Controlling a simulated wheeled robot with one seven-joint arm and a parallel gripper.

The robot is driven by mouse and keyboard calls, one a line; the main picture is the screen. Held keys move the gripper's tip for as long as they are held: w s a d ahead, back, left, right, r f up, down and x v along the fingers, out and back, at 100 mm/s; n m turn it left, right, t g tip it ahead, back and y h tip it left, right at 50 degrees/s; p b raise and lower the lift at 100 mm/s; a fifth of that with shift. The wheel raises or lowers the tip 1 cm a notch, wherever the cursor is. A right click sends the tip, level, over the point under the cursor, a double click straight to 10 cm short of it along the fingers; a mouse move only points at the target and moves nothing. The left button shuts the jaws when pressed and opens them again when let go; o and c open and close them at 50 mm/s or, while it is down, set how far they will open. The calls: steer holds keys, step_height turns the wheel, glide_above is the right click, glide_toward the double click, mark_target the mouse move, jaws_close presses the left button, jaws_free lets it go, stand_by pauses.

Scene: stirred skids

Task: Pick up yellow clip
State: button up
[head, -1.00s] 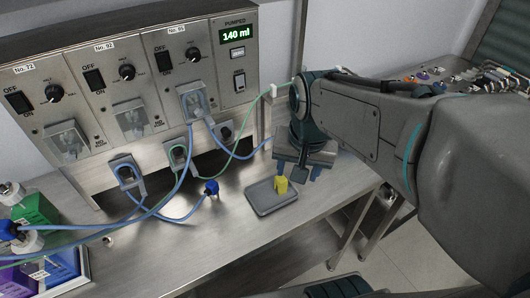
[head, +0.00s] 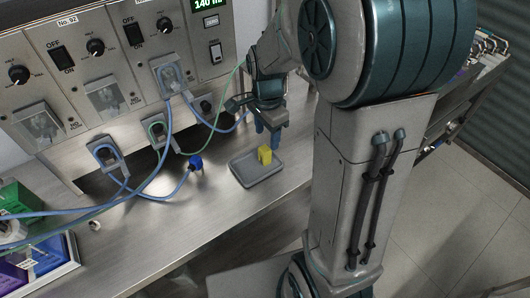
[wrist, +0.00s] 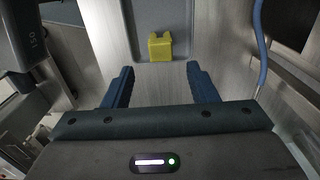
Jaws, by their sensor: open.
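The yellow clip (head: 265,156) stands upright on a small grey tray (head: 243,175) on the steel bench. My gripper (head: 268,139) is above the back edge of the tray, with its blue fingers pointing down close to the clip. In the wrist view the fingers (wrist: 160,85) are apart with nothing between them. The clip also shows in the wrist view (wrist: 160,47), on the tray (wrist: 185,18), beyond the fingertips and roughly centred between them. I cannot tell the exact height of the fingers over the bench.
A steel pump panel (head: 190,45) stands behind the bench. Blue and green tubes loop in front of it, with a blue connector (head: 195,162) left of the tray. A rack with green and purple items (head: 40,255) is at the left. Bare bench (head: 165,235) lies in front.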

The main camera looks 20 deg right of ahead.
mark_target(265, 148)
steer(key=shift+a+f+p, duration=0.15)
steer(key=shift+f, duration=1.5)
steer(key=shift+a+f+p, duration=0.15)
steer(key=shift+f, duration=1.45)
steer(key=c, duration=1)
